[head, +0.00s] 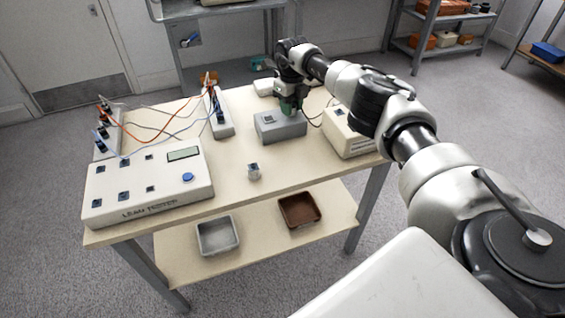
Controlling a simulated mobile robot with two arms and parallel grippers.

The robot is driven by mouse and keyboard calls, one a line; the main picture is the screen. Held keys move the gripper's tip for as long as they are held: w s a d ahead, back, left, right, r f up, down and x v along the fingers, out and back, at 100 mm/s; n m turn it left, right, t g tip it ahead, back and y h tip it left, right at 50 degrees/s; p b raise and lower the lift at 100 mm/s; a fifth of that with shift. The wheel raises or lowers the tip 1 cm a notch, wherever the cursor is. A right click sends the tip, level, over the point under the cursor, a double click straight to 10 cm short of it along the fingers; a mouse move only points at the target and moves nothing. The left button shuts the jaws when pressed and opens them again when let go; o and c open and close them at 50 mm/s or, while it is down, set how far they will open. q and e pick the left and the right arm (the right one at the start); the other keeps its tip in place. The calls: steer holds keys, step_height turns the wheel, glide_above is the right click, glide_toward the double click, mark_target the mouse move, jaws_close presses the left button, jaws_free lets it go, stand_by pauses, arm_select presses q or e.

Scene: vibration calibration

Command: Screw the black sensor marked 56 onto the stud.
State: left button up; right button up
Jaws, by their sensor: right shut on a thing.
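My right gripper (290,108), with green at its fingers, points down over the right part of a grey block (283,131) near the back of the table. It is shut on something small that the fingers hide. No mark 56 is readable anywhere, so I cannot tell by sight whether the held thing is the black sensor. The stud cannot be made out; the gripper covers that part of the block. A small silver piece with a dark top (254,172) stands alone on the table, nearer the front. My left gripper is not in view.
A white box with a display and blue button (150,185) fills the table's left. Wires run between a left strip and a white strip (219,112). A cream box (350,136) stands right of the block. Grey (218,252) and brown (300,227) trays sit on the lower shelf.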

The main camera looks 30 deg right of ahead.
steer(key=shift+s+f+m, duration=0.1)
steer(key=shift+f+m, duration=0.15)
steer(key=shift+m, duration=0.05)
steer(key=shift+p, duration=0.4)
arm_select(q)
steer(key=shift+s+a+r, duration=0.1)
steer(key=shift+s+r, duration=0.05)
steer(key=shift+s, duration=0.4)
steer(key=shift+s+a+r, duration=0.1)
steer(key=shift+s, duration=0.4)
arm_select(e)
steer(key=shift+m, duration=0.5)
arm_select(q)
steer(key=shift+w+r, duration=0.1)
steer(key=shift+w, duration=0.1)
arm_select(e)
steer(key=shift+m, duration=0.3)
arm_select(q)
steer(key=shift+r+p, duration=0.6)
steer(key=shift+p, duration=0.25)
arm_select(e)
steer(key=shift+m, duration=0.8)
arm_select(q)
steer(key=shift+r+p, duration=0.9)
arm_select(e)
steer(key=shift+m, duration=1.7)
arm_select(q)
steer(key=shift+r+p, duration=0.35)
arm_select(e)
steer(key=shift+m, duration=0.7)
